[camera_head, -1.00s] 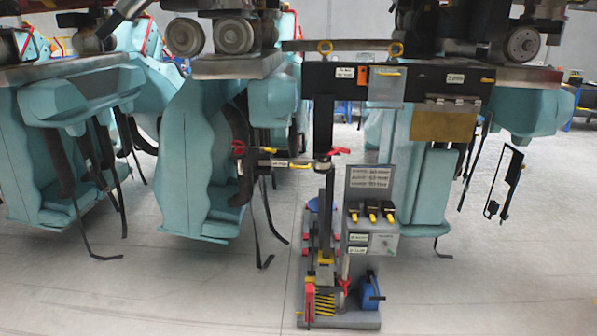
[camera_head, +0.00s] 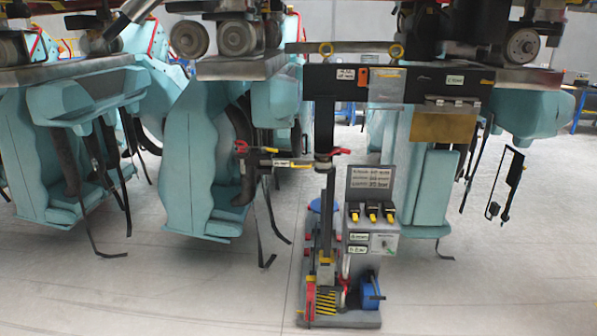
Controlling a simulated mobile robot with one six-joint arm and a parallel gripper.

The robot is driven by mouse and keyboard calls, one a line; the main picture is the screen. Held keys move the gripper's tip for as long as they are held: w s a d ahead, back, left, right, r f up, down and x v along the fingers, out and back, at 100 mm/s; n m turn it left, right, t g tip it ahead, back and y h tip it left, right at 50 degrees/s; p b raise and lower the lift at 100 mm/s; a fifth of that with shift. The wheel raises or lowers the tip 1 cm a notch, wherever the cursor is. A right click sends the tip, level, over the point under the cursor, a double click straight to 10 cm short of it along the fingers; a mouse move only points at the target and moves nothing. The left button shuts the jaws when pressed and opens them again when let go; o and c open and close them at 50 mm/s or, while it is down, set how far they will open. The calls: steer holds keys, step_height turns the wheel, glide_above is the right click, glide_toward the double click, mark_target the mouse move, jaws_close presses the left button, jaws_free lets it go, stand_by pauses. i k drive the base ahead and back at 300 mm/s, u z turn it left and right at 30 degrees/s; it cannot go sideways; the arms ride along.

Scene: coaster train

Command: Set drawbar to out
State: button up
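I cannot tell for certain which part is the drawbar. A thin grey bar (camera_head: 345,47) with a yellow ring near each end spans the gap between two train cars at the top. Below it, a black T-shaped frame (camera_head: 325,110) carries small labels, an orange part and a grey plate. A short horizontal arm (camera_head: 290,163) with red handles sticks out left from its post. The labels are too blurred to read. My gripper is not in view.
Teal seats (camera_head: 205,160) with dangling black straps hang on both sides. A floor stand (camera_head: 340,319) with a control box (camera_head: 372,240), several black-and-yellow switches and a blue part (camera_head: 371,291) is at centre. Grey floor is open at front left and right.

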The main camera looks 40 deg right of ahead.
mark_target(294, 163)
steer(key=z, duration=0.05)
steer(key=i, duration=1)
steer(key=u, duration=0.05)
